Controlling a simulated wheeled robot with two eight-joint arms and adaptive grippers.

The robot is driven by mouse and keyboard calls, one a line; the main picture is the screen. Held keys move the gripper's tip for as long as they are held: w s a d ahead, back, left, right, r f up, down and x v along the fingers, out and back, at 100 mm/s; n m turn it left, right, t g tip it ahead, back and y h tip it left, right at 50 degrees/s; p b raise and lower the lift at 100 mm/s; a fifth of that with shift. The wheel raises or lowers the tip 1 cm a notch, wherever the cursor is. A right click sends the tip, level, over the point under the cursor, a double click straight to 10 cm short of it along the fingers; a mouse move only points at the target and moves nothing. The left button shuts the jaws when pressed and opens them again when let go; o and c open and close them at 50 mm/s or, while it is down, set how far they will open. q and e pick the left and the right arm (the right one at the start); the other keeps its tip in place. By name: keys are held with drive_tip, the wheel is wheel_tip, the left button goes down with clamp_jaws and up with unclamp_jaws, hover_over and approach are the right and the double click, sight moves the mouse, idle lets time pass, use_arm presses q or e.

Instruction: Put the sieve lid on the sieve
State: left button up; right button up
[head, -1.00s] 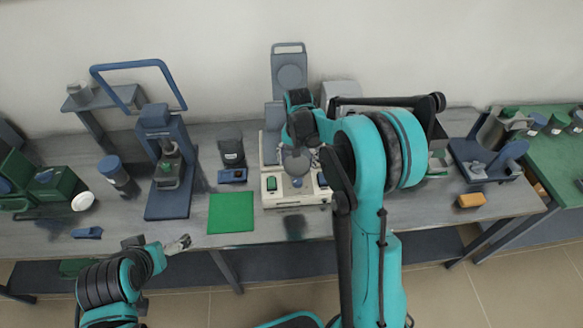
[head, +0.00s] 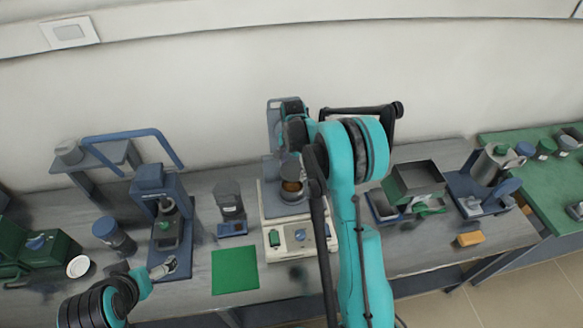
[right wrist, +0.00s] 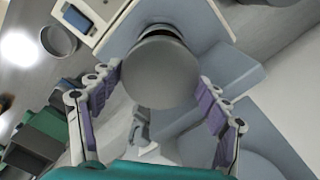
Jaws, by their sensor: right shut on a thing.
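The sieve lid (head: 289,168) is a grey disc held by my right gripper (head: 291,152). It also shows as a round grey face in the right wrist view (right wrist: 160,75), between the purple-padded fingers of the gripper (right wrist: 158,92). The sieve (head: 292,196) stands on the cream machine, its top open with brown-orange material showing inside. The lid is just above and behind the sieve's opening; the exact gap is unclear. My left gripper (head: 165,268) is at the front left of the bench, apart from these things; its jaws are too small to read.
The cream machine (head: 300,238) has a green switch and a dial. A green mat (head: 235,270) lies to its left, with a dark jar (head: 229,200) behind it. A blue press (head: 160,215) stands farther left. A grey-green box (head: 415,182) and an orange block (head: 470,239) are at the right.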

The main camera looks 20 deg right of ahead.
drive_tip(key=shift+s+f, duration=0.1)
drive_tip(key=shift+f, duration=0.2)
drive_tip(key=shift+w+f+b, duration=0.2)
drive_tip(key=shift+f+b, duration=0.2)
drive_tip(key=shift+f, duration=0.95)
drive_tip(key=shift+f+b, duration=0.45)
drive_tip(key=shift+b, duration=0.3)
drive_tip(key=shift+f, duration=0.1)
drive_tip(key=shift+f+b, duration=0.75)
drive_tip(key=shift+b, duration=0.3)
drive_tip(key=shift+f+b, duration=0.2)
drive_tip(key=shift+b, duration=0.1)
